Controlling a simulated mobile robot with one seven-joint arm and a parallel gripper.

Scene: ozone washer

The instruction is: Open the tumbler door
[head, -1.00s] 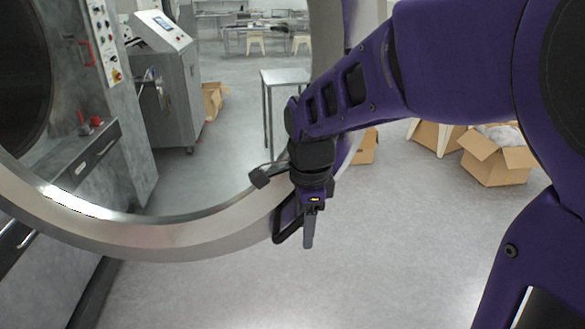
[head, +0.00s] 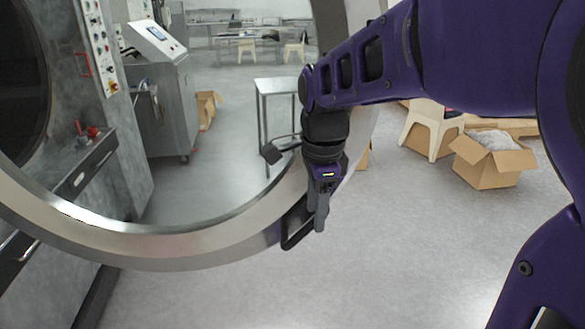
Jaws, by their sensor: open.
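The tumbler door is a large round glass window in a thick metal ring (head: 180,248), filling the left and centre of the head view. It stands swung away from the dark drum opening (head: 22,85) at the left. A black loop handle (head: 288,238) sits on the lower right of the ring. My gripper (head: 317,218) points down at this handle, with its fingers overlapping the handle's right side. The gripper is open. I cannot tell whether a finger is inside the loop or touching it.
The washer's grey front with a button panel (head: 97,45) is at the left. Through the glass show a metal control cabinet (head: 165,110) and a small table (head: 275,84). An open cardboard box (head: 490,165) and a white stool (head: 432,125) stand at the right. The floor in front is clear.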

